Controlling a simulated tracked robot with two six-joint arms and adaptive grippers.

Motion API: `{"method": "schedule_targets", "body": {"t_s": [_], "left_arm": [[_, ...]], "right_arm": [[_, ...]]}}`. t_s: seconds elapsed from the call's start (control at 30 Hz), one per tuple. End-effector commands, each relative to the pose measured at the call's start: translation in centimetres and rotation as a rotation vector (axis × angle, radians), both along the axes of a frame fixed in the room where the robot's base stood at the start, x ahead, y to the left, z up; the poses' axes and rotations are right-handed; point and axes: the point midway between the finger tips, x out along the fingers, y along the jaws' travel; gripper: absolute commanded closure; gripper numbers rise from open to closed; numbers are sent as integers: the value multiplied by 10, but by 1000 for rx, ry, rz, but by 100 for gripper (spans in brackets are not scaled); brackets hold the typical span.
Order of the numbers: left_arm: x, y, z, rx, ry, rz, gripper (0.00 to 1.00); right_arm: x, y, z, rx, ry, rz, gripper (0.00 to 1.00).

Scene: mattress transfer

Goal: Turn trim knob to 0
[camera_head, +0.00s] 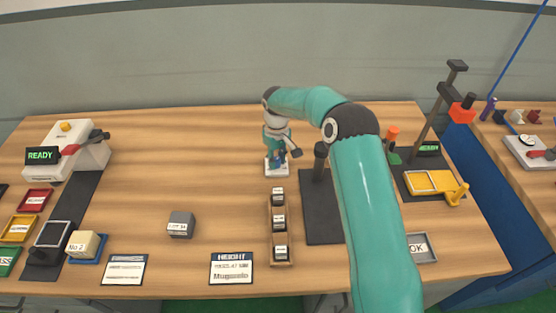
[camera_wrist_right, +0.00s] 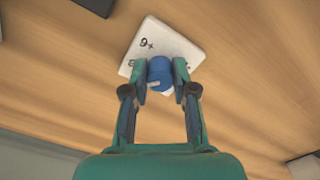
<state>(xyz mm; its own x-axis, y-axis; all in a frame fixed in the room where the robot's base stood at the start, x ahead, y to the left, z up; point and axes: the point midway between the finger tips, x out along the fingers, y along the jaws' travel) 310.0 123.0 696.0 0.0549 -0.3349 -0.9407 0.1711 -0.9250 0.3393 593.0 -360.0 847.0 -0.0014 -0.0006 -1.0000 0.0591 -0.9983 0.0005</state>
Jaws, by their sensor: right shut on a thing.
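The trim knob is a blue knob (camera_wrist_right: 160,70) on a small white plate (camera_wrist_right: 172,38) with dark printed marks. In the right wrist view one mark reads like an upside-down "+6"; others are covered by the fingers. My right gripper (camera_wrist_right: 161,78) is shut on the knob, one finger on each side. In the head view my right gripper (camera_head: 276,158) points down at the white plate (camera_head: 271,172) near the back middle of the table, hiding most of the knob. I cannot read the knob's setting. My left gripper is not in view.
A rack with several labelled blocks (camera_head: 270,228) stands in front of the plate, with a dark stand (camera_head: 322,215) to its right. Bare wood lies left of the plate.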

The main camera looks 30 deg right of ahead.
Motion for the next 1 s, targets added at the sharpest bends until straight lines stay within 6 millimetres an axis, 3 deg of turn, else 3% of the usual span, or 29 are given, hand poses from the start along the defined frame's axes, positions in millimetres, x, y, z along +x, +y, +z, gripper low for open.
{"method": "schedule_targets", "body": {"t_s": [0.6,1.0], "left_arm": [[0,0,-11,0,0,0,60],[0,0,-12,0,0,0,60]], "right_arm": [[0,0,0,1,-2,548,100],[0,1,1,3,-1,740,100]]}}
